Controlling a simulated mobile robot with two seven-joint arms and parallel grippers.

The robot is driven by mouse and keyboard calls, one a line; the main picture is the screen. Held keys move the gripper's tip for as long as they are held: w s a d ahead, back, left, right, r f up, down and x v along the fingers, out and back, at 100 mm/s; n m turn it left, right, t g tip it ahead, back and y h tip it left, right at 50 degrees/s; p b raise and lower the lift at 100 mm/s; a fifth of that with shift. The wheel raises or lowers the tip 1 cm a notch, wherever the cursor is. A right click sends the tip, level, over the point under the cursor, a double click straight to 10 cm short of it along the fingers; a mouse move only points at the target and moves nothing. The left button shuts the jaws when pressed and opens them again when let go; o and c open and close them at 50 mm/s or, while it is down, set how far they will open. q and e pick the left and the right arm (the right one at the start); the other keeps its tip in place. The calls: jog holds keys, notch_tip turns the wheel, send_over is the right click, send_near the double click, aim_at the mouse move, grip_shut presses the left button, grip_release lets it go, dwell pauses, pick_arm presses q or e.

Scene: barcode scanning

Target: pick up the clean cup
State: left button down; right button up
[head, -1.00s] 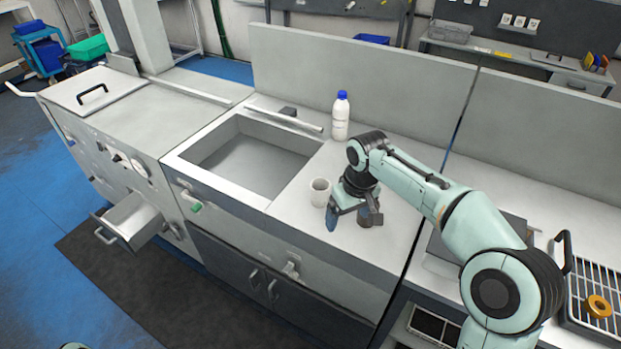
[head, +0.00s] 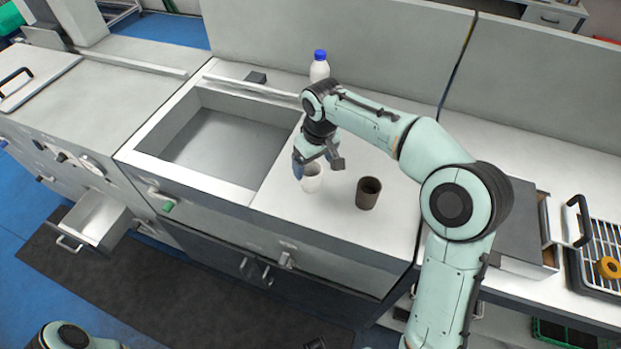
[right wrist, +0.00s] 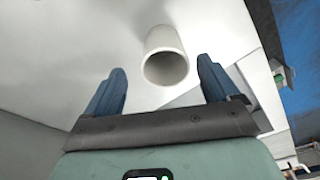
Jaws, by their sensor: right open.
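A white cup (head: 312,180) stands upright on the counter, right of the sink. A dark brown cup (head: 368,193) stands to its right, apart from it. My right gripper (head: 318,167) is open over the white cup, partly covering its rim in the head view. In the right wrist view the white cup (right wrist: 166,66) shows between and beyond the two blue fingers of the right gripper (right wrist: 161,70), with a gap on each side; its open mouth faces the camera. No finger visibly touches it. My left gripper is not in view.
A white bottle with a blue cap (head: 319,68) stands behind my right wrist. The sink (head: 225,150) lies left of the cups. A wire rack (head: 598,255) with a yellow ring is at the right. The counter's front strip is clear.

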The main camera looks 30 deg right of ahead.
jog(key=f, duration=0.4)
jog(key=w+f, duration=0.1)
jog(key=f, duration=0.1)
jog(key=shift+a+f, duration=0.25)
jog(key=shift+a, duration=0.1)
jog(key=c, duration=1.1)
